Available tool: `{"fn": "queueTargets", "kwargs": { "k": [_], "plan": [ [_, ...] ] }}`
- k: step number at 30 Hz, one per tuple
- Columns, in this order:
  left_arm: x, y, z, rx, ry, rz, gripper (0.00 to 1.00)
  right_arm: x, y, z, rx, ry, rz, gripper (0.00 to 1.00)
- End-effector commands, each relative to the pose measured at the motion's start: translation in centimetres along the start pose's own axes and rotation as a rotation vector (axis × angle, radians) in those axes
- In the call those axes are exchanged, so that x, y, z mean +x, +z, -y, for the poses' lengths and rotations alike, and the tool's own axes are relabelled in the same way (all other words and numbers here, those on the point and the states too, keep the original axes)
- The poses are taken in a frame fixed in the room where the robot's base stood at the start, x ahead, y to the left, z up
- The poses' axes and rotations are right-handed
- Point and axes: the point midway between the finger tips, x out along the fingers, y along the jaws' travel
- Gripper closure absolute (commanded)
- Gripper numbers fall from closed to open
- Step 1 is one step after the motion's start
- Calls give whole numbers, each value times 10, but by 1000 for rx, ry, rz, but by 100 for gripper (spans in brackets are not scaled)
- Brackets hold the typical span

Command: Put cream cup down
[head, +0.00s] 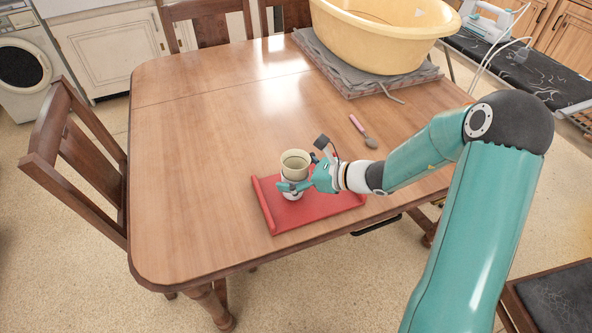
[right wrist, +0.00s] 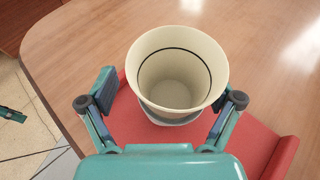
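The cream cup (head: 295,160) is upright above the red tray (head: 329,205) on the wooden table. In the right wrist view the cup (right wrist: 178,85) looks empty, with a dark line inside its rim. A pale base shows under it; I cannot tell whether it touches the tray. My right gripper (head: 292,186) has its fingers on either side of the cup. In the right wrist view a gap shows between the left finger and the cup, and the cup's rim partly covers the other finger. A small teal piece at that view's left edge may be my left gripper (right wrist: 12,115).
A pink-handled spoon (head: 362,130) lies behind my right arm. A yellow basin (head: 385,38) stands on a grey folded cloth (head: 345,62) at the back right. The table (head: 190,150) is clear left of the tray. A chair (head: 75,165) stands at left.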

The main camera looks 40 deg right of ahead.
Motion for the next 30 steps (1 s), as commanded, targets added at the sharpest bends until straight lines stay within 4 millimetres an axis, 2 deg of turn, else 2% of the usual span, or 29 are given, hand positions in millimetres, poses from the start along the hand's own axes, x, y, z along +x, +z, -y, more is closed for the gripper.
{"fn": "queueTargets", "kwargs": {
  "k": [1, 3, 10, 12, 21, 25, 30],
  "plan": [
    [0, 0, 0, 0, 0, 0, 60, 0, -7, -3, 13, 4, -16, 14],
    [-1, 0, 0, 0, 0, 0, 60, 0, -6, -3, 13, 5, -17, 14],
    [-17, 0, -6, 0, 0, 0, 60, -8, 9, -2, 12, 2, -14, 14],
    [-12, 0, -4, 0, 0, 0, 60, -22, 6, 0, 9, -4, -11, 14],
    [-12, 0, -4, 0, 0, 0, 60, -88, 9, 1, 3, -6, -7, 14],
    [-12, 0, -4, 0, 0, 0, 60, -108, 9, 0, 4, -3, -7, 14],
    [-12, 0, -4, 0, 0, 0, 60, -122, 10, 0, 4, -1, -5, 14]
  ]
}}
